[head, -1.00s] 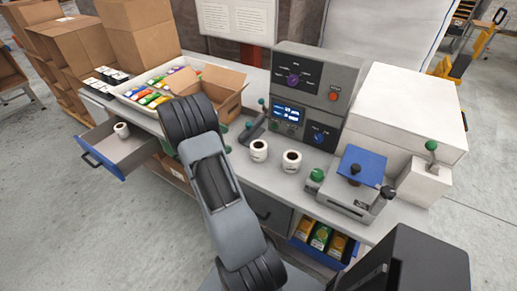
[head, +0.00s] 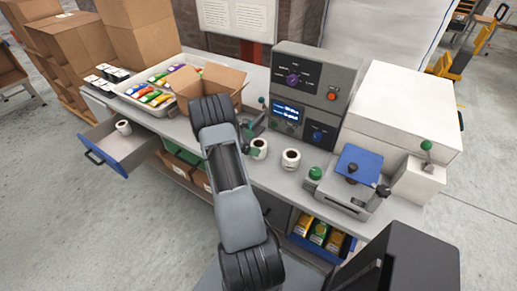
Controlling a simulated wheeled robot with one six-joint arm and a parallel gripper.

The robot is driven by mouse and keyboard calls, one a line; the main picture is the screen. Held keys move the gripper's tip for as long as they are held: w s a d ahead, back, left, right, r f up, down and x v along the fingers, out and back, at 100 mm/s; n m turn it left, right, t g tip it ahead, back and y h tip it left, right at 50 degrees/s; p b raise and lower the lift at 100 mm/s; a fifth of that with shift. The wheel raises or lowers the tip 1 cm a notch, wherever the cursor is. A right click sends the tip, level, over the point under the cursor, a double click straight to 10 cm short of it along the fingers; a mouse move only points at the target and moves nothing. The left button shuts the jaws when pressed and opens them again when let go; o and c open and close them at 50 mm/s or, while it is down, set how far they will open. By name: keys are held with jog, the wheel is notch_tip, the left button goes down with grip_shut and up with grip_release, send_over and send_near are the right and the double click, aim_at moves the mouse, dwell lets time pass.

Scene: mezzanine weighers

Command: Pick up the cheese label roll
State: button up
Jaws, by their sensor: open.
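Three white rolls with dark cores are in the head view. One roll (head: 123,128) stands in the open drawer at the left. A second roll (head: 258,150) and a third roll (head: 291,160) stand side by side on the counter, in front of the grey control unit. Their labels are too small to read, so I cannot tell which is the cheese label roll. My arm rises in front of the counter, its far end just left of the second roll. My gripper is hidden behind the arm.
An open cardboard box (head: 222,84) and a tray of colourful packets (head: 133,93) are at the back left. The control unit (head: 309,97) stands behind the counter rolls. A blue-topped device (head: 345,188) and a large white box (head: 403,112) stand at the right. An open lower drawer (head: 345,247) holds packets.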

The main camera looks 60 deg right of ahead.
aim_at(259, 143)
jog(key=shift+p+x, duration=0.35)
jog(key=shift+x, duration=1.35)
jog(key=shift+d, duration=0.1)
jog(key=shift+c, duration=0.2)
jog(key=shift+w, duration=0.1)
jog(key=c, duration=0.9)
jog(key=shift+c, duration=0.2)
jog(key=shift+r, duration=0.15)
